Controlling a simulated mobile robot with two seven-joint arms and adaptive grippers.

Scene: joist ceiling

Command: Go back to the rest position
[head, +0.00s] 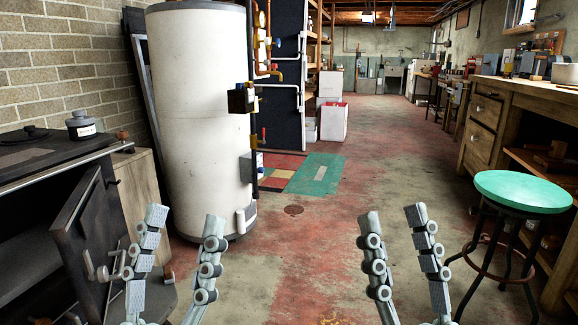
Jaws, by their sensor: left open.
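My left gripper (184,222) shows at the lower left of the head view, its two grey jointed fingers pointing up and spread apart. It is open, with nothing between the fingers. My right gripper (393,217) shows at the lower right of the middle, fingers also pointing up and apart, open and empty. The two grippers are well apart from each other, with bare floor (300,250) seen between them. Neither is seen holding anything.
A dark stove (50,165) with its door (85,235) swung open stands at the left. A white tank (200,110) stands behind my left gripper. A green-topped stool (522,190) and a wooden workbench (525,95) are at the right. The central floor is clear.

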